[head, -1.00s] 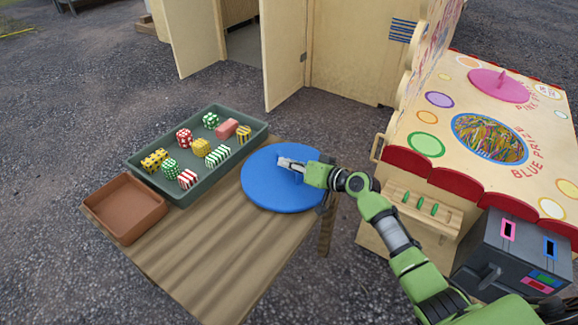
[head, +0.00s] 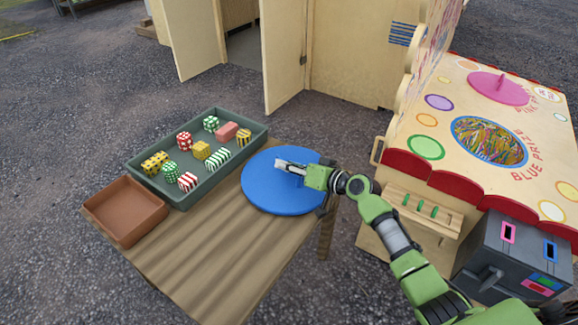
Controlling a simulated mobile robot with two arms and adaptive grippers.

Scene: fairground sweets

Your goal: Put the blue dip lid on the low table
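The blue dip lid (head: 268,195) is a large round blue disc. It lies about flat at the far right end of the low wooden table (head: 205,255) and reaches past its right edge. Whether it rests fully on the top or is slightly above it is hard to tell. My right gripper (head: 284,165) is over the middle of the lid, coming in from the right. Its pale fingers are at the lid's centre, where a handle is mostly hidden. I cannot tell whether they are closed on it. My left gripper is out of view.
A green tray (head: 187,206) of several patterned sweets and an empty brown tray (head: 125,210) stand on the table's left side. The stall counter (head: 475,165) at right carries a pink lid (head: 498,90) and an open tub of sweets (head: 488,140). The table's front is clear.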

